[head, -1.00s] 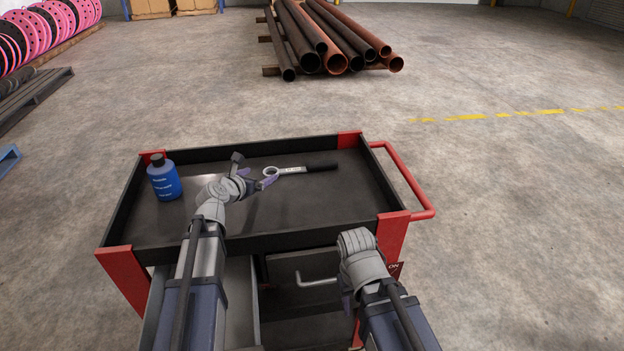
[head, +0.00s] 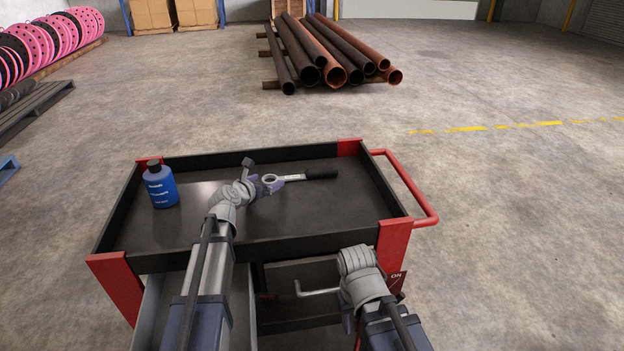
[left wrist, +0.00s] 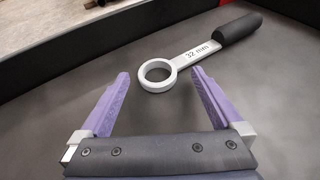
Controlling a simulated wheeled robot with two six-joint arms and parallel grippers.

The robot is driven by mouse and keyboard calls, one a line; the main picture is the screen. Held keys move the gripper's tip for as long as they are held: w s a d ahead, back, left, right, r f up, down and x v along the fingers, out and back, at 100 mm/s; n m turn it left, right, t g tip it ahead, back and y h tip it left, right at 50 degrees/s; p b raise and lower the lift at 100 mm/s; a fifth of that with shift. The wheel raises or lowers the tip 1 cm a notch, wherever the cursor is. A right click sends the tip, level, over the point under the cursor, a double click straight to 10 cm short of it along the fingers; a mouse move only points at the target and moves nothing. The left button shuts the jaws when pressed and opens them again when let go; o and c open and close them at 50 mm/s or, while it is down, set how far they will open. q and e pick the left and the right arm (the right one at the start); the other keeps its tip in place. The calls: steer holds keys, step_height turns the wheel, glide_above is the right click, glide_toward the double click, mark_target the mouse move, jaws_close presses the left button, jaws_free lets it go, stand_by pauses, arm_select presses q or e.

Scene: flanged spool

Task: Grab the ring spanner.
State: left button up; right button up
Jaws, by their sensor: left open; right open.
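The ring spanner (head: 292,177) lies flat on the black top tray (head: 185,229) of the cart, its ring end to the left and its black handle to the right. In the left wrist view the spanner (left wrist: 192,57) is marked "32 mm". My left gripper (head: 268,184) is open and empty beside the ring end. In the left wrist view its two purple fingers (left wrist: 158,84) point at the ring, which sits just beyond and between the tips, apart from them. My right gripper (head: 346,312) hangs low in front of the cart, its fingers mostly hidden.
A blue bottle (head: 161,185) stands at the tray's left end. The tray has raised walls, and a red handle (head: 412,185) sticks out at right. An open drawer (head: 190,300) is below. Pipes (head: 325,50) lie on the floor far behind.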

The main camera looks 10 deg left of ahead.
arm_select(q)
steer(key=shift+x, duration=0.95)
steer(key=shift+s, duration=0.1)
jaws_close()
